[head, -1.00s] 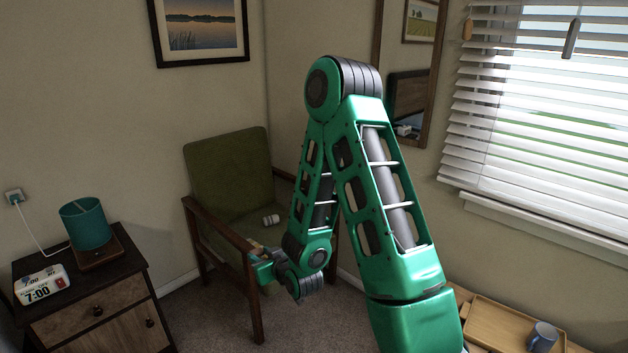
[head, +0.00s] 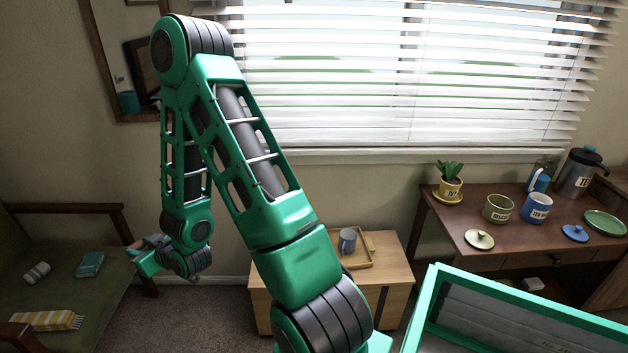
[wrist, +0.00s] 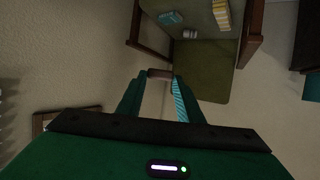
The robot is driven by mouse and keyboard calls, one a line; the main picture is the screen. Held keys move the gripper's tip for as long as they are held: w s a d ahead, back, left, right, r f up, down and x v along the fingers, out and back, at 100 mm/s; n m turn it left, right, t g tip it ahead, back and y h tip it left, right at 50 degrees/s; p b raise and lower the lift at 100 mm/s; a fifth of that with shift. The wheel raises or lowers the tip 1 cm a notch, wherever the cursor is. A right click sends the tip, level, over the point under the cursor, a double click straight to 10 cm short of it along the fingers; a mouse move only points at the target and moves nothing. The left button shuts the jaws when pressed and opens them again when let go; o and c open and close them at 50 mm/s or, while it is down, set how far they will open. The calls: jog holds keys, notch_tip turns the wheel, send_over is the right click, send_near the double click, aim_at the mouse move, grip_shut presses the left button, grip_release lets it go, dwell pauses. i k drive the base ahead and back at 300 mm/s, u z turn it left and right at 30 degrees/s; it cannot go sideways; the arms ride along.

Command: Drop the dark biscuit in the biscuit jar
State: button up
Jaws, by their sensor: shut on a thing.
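My gripper (head: 138,254) is out at the left in the head view, near the armchair's arm and well away from the desk. In the wrist view my gripper (wrist: 158,84) is shut on a small brown thing, which looks like the dark biscuit (wrist: 160,73), held at the fingertips. An olive green jar (head: 498,208) with a label stands open on the desk at the right; it looks like the biscuit jar. A pale green lid (head: 480,239) lies in front of it.
The desk (head: 450,215) also holds a blue labelled jar (head: 537,208), a blue lid (head: 574,233), a potted plant (head: 451,182), a green plate (head: 605,222) and a coffee press (head: 580,173). A low cabinet with a tray and mug (head: 347,241) stands between armchair and desk.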

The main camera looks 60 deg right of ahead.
aim_at(498, 218)
jog(key=z, duration=0.95)
jog(key=i, duration=0.15)
jog(key=u, duration=2.9)
jog(key=k, duration=0.4)
jog(key=z, duration=5.7)
